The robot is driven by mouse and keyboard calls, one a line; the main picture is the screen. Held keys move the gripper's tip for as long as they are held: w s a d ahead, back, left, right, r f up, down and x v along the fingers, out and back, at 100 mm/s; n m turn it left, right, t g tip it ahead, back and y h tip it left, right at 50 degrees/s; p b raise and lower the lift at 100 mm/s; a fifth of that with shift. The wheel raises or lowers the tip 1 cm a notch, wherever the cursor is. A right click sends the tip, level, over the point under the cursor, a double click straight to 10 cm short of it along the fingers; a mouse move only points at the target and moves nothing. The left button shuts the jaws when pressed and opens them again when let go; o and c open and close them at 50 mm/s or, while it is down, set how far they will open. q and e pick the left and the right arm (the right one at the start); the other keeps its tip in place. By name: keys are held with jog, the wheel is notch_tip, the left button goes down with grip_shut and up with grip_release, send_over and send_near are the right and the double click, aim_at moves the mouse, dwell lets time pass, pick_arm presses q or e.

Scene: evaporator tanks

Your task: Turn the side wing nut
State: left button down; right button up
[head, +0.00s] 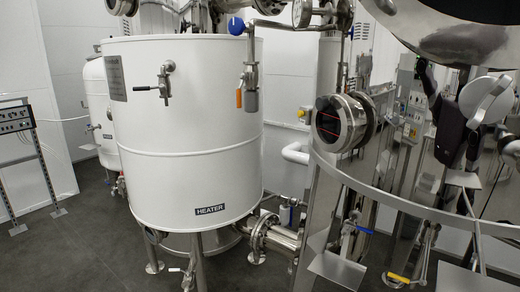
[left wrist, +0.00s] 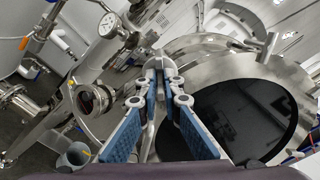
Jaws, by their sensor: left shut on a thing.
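In the left wrist view my left gripper (left wrist: 161,66) is shut at the rim of the steel manway lid (left wrist: 300,82). Its blue-padded fingers come together at their tips around a small metal piece, which I take to be the side wing nut; the fingertips mostly hide it. The lid has a large dark round window (left wrist: 235,118) just right of the fingers. In the head view the polished lid edge (head: 440,45) shows at the top right, but the gripper and wing nut do not show directly. My right gripper is in neither view.
A white heater tank (head: 190,180) stands left of the steel vessel, with an orange-handled valve (head: 239,98) on a pipe between. A round sight glass (head: 340,122) juts from the vessel. Open floor (head: 75,245) lies at the left.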

pick_arm(q)
jog(key=shift+n+b, duration=0.85)
jog(key=shift+n, duration=0.25)
jog(key=shift+n+b, duration=0.55)
jog(key=shift+n, duration=0.15)
jog(key=c, duration=2)
grip_release()
